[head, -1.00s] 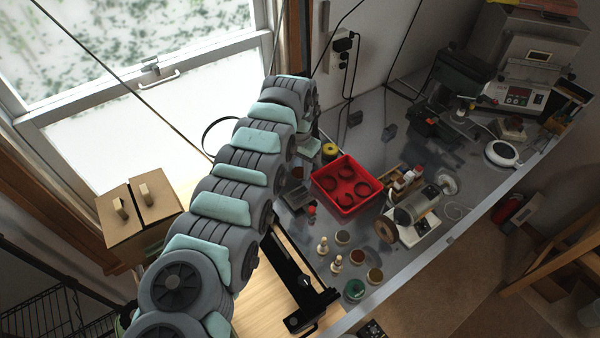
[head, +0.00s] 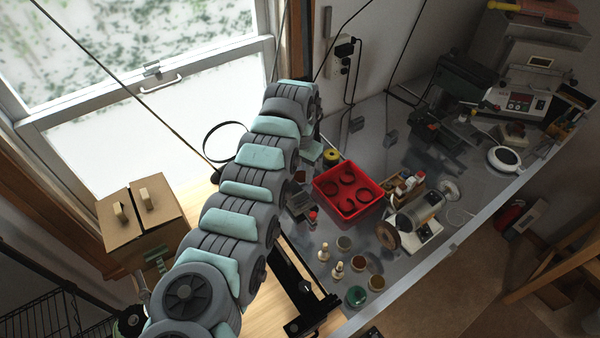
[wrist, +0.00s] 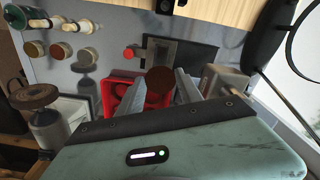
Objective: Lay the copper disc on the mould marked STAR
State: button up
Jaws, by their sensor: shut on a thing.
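In the wrist view my gripper (wrist: 160,74) is shut on a dark reddish-brown copper disc (wrist: 159,82), held between the two grey fingers. The disc appears above the bench, in front of a grey metal block and a dark flat plate (wrist: 193,56). No STAR marking is readable in either view, so I cannot tell which thing is that mould. In the head view my gripper and the disc are hidden behind my arm.
A red tray (head: 378,192) with several dark rings stands on the metal bench, and shows beside the fingers in the wrist view (wrist: 108,88). Small round pots (head: 343,243) and pale-handled tools (head: 337,271) stand nearby. A motor with a wheel (head: 418,212) is right of the tray.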

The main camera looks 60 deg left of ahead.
aim_at(299, 197)
jog(key=shift+f, duration=0.15)
jog(key=shift+s, duration=0.2)
jog(key=shift+f, duration=0.1)
jog(key=shift+f+b, duration=2.55)
jog(key=shift+f, duration=1.85)
jog(key=shift+f, duration=0.4)
jog(key=o, duration=1.4)
